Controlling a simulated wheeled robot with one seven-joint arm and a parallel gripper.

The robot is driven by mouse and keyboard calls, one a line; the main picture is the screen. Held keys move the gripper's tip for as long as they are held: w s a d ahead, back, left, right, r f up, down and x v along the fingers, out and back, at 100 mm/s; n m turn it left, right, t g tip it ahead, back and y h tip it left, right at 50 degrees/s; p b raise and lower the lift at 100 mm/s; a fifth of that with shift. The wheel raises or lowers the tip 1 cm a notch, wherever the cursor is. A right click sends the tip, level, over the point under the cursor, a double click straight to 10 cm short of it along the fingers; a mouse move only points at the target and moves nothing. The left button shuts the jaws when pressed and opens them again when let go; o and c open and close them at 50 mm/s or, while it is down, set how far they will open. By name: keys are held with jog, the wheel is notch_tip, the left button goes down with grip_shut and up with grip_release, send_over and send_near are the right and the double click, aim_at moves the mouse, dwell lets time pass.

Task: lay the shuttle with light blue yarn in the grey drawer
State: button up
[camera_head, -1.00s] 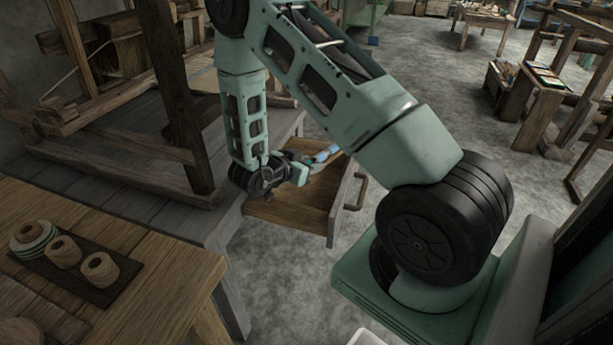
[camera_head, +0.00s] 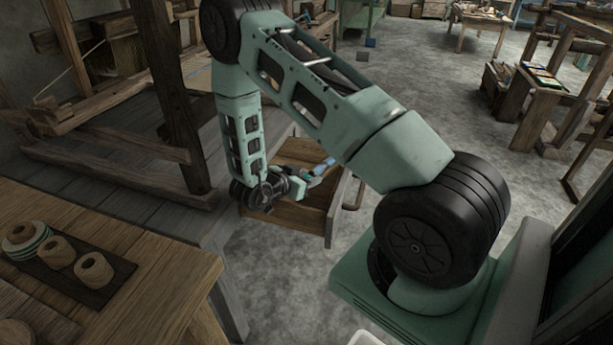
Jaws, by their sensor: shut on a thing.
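My gripper (camera_head: 307,180) is shut on the shuttle with light blue yarn (camera_head: 323,166). Only the light blue part of the shuttle shows clearly; the rest is small and partly hidden by my gripper and arm. The drawer (camera_head: 290,219) is pulled out from the grey bench, with brown wood inside and a handle (camera_head: 357,192) on its front at the right. My gripper and the shuttle show over the open drawer. I cannot tell how high above its floor they are, or whether they touch it.
The wooden loom (camera_head: 110,150) stands on the left. A brown table (camera_head: 150,265) at the front left bears a dark tray (camera_head: 112,281) with several yarn spools. Grey floor (camera_head: 420,110) lies open beyond.

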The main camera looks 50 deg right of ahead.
jog(key=o, duration=1.1)
jog(key=shift+c, duration=0.2)
jog(key=shift+r, duration=0.3)
jog(key=p+v, duration=0.1)
jog(key=v, duration=0.6)
jog(key=shift+a+r, duration=0.2)
jog(key=shift+r, duration=0.25)
jog(key=shift+s, duration=0.1)
